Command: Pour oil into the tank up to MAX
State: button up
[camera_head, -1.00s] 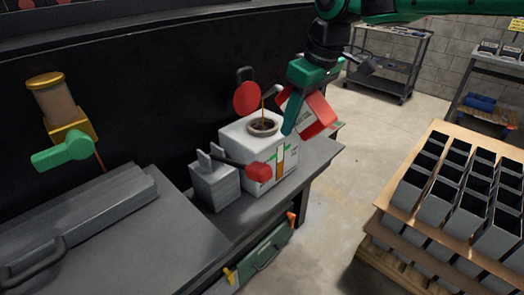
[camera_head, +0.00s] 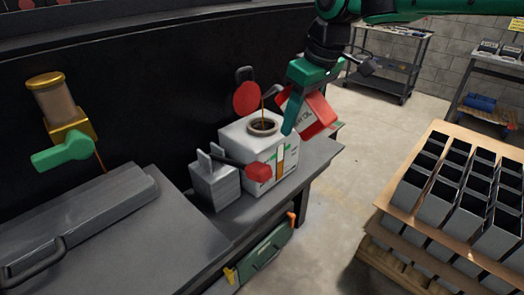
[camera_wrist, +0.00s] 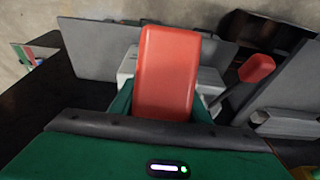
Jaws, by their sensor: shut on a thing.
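My gripper (camera_head: 296,98) is shut on a red oil can (camera_head: 318,117) with a white label. The can is tilted, spout towards the tank. A thin amber stream (camera_head: 263,110) runs down into the round opening (camera_head: 263,126) on top of the white tank (camera_head: 242,143). The tank's front has a narrow gauge (camera_head: 280,163), amber in its lower part; MAX cannot be read at this size. In the wrist view the red can (camera_wrist: 167,75) stands between my green fingers and hides most of the tank behind it.
A red-knobbed lever (camera_head: 258,172) sticks out in front of the tank, beside a grey block (camera_head: 214,186). A red disc (camera_head: 246,97) is behind the tank. A brass and green valve (camera_head: 68,130) is at the left. A pallet of dark boxes (camera_head: 455,190) stands right, across open floor.

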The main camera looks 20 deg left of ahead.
jog(key=shift+r+h, duration=0.3)
dwell(0.4)
jog(key=shift+r+h, duration=0.25)
jog(key=shift+h, duration=0.05)
jog(key=shift+r+g+h, duration=0.3)
jog(key=shift+r+g, duration=0.05)
jog(key=shift+g, duration=0.05)
dwell(2.3)
jog(key=shift+r, duration=0.25)
jog(key=shift+r+h, duration=0.2)
jog(key=shift+h, duration=0.2)
dwell(2.3)
jog(key=shift+a+r+g+h, duration=0.1)
jog(key=shift+r+g+h, duration=0.2)
jog(key=shift+h, duration=0.1)
jog(key=shift+r, duration=0.1)
dwell(0.9)
